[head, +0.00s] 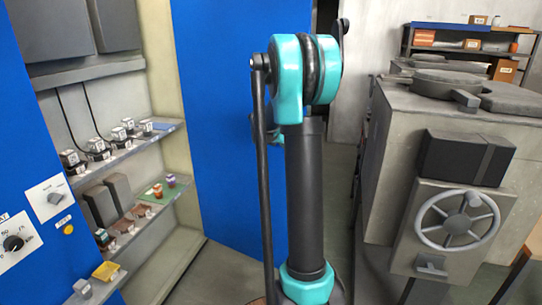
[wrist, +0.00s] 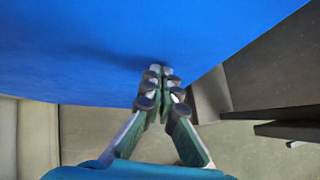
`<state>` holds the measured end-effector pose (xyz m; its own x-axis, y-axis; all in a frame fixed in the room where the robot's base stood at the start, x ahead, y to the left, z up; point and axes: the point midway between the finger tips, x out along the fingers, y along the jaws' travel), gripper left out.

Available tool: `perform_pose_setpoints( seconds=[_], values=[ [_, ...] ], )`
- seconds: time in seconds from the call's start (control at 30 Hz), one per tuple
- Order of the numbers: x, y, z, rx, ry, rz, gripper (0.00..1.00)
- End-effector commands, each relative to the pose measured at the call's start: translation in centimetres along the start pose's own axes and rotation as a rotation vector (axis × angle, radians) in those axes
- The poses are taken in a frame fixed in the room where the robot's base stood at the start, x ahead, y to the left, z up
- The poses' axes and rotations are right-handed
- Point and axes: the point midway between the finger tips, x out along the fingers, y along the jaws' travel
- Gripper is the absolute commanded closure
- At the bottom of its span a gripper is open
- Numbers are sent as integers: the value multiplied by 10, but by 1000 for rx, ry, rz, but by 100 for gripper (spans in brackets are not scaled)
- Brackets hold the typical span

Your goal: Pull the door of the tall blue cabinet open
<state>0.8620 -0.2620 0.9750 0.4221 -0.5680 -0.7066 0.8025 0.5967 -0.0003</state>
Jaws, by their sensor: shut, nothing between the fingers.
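The tall blue cabinet (head: 20,120) stands at the left in the head view, with its inside in plain sight. Its blue door (head: 225,110) stands wide open to the right of the shelves. The door also fills the upper part of the wrist view (wrist: 120,45). My gripper (wrist: 160,72) is shut and empty, with its fingertips close to the blue face, near the door's edge. I cannot tell whether they touch it. In the head view my gripper is hidden behind my arm. No handle shows in either view.
Shelves (head: 140,147) inside the cabinet hold several small devices. A control panel with a knob (head: 14,243) is on the cabinet front. A grey machine with a handwheel (head: 457,220) stands at the right. A rack (head: 470,42) stands behind it. Some floor shows between door and machine.

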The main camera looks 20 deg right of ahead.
Motion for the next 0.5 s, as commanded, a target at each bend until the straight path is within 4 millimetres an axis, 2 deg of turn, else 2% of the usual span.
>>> perform_pose_setpoints(
  seconds=[0.03, 0.2, 0.5],
  values=[
    [14, 0, 14, 5, 0, -3, 100],
    [50, 6, 50, 4, 0, -2, 100],
    [93, 19, 92, 1, 1, -1, 100]
  ],
)
